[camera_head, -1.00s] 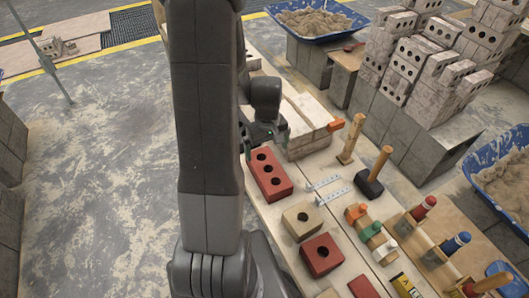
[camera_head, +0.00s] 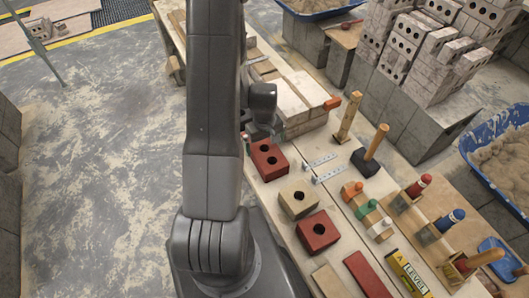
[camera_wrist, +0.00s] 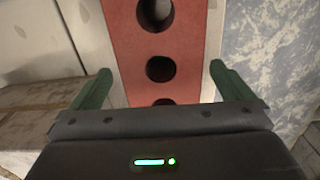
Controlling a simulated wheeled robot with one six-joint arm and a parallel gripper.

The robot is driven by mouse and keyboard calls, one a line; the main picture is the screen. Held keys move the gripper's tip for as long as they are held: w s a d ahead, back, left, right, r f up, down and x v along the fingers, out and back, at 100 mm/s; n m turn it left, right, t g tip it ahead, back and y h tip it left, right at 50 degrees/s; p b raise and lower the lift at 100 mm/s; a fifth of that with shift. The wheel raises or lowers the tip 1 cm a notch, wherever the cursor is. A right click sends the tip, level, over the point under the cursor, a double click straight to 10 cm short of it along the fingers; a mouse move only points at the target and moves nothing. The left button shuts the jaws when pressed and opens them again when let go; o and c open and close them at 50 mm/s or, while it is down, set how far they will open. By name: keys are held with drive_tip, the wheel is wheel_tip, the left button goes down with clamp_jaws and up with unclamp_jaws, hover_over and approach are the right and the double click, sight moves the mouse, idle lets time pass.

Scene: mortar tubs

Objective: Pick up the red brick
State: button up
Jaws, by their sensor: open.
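The red brick with round holes (camera_head: 283,161) lies on the wooden bench top, just right of my arm in the head view. It also shows in the wrist view (camera_wrist: 188,42), running lengthwise away from my gripper. My gripper (camera_wrist: 160,72) is open, with a green finger on each side of the brick and visible gaps between. In the head view my gripper (camera_head: 262,131) is at the brick's far end, partly hidden by my arm, and covers that end. I cannot tell how far the fingertips are above the bench.
Near the brick lie a tan holed block (camera_head: 299,203), a smaller one-hole red block (camera_head: 318,232), metal strips (camera_head: 325,172) and a black mallet (camera_head: 366,162). Pale stacked slabs (camera_head: 300,105) stand just beyond my gripper. Open floor lies to the left.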

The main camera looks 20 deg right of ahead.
sight(265, 147)
drive_tip(key=shift+s+f, duration=0.1)
drive_tip(key=shift+f, duration=2.1)
drive_tip(key=c, duration=1.7)
drive_tip(key=shift+r, duration=0.1)
drive_tip(key=shift+c, duration=1.1)
